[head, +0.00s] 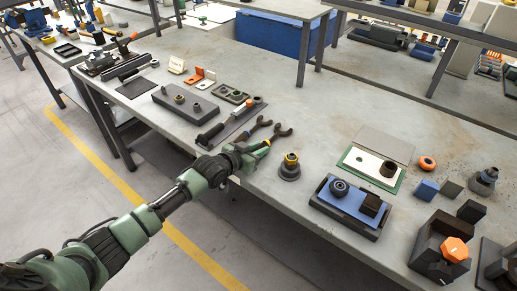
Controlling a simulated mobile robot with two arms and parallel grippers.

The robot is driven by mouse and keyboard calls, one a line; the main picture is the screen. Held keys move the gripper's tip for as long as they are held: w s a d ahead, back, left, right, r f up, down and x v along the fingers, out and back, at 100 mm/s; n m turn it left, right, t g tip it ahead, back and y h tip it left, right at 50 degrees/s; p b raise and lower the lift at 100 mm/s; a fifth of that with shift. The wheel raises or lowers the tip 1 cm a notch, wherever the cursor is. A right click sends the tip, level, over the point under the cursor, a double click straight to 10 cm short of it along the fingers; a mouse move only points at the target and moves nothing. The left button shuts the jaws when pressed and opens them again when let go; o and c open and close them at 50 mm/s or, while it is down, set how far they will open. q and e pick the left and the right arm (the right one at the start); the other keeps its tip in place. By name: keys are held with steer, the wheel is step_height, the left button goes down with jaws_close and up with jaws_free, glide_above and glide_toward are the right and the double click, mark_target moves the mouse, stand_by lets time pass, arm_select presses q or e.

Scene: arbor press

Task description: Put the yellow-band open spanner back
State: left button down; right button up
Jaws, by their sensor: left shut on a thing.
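The yellow-band open spanner (283,131) is dark, with its open jaw pointing right and a yellow band on its shank. My left gripper (258,148) is shut on its handle, which is mostly hidden by the fingers. The spanner is at or just above the bench near its front edge; I cannot tell if it touches. A second dark open spanner (263,122) lies just behind it, beside a dark mat (238,121). A black-handled tool (210,135) lies at the mat's front left. My right gripper is out of view.
A ringed dark stand (289,168) is close to the right of the held spanner. Further right are a blue tray (345,211) and a green-edged white board (361,162). A grey block with fittings (185,104) lies behind left. Bare bench (315,110) lies behind the spanners.

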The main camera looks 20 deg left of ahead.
arm_select(q)
steer(key=c, duration=1.2)
jaws_free()
steer(key=shift+r, duration=0.1)
steer(key=shift+o, duration=0.4)
